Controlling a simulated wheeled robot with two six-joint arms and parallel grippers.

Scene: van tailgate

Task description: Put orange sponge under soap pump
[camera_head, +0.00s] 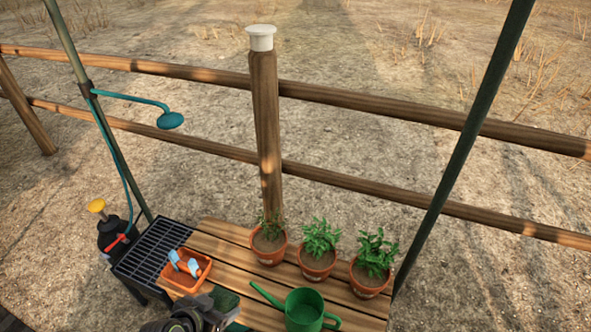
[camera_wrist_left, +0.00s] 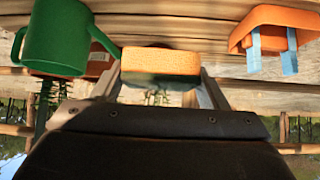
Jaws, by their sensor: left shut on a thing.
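The orange sponge (camera_wrist_left: 160,62) shows in the left wrist view as an orange block with a dark green layer. It sits between the fingers of my left gripper (camera_wrist_left: 160,82), which is shut on it. In the head view, my left gripper (camera_head: 210,306) is at the bottom, over the front of the wooden bench; a dark green face of the sponge (camera_head: 224,299) shows beside it. I cannot pick out a soap pump for certain. A black bottle with a yellow pump handle (camera_head: 112,238) stands at the far left. My right gripper is not in view.
An orange tray (camera_head: 203,279) with blue-handled tools stands left of the gripper, near a black grate (camera_head: 152,250). A green watering can (camera_head: 304,309) stands to its right. Three potted plants (camera_head: 317,262) line the bench's back. A teal shower head (camera_head: 170,120) hangs at left.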

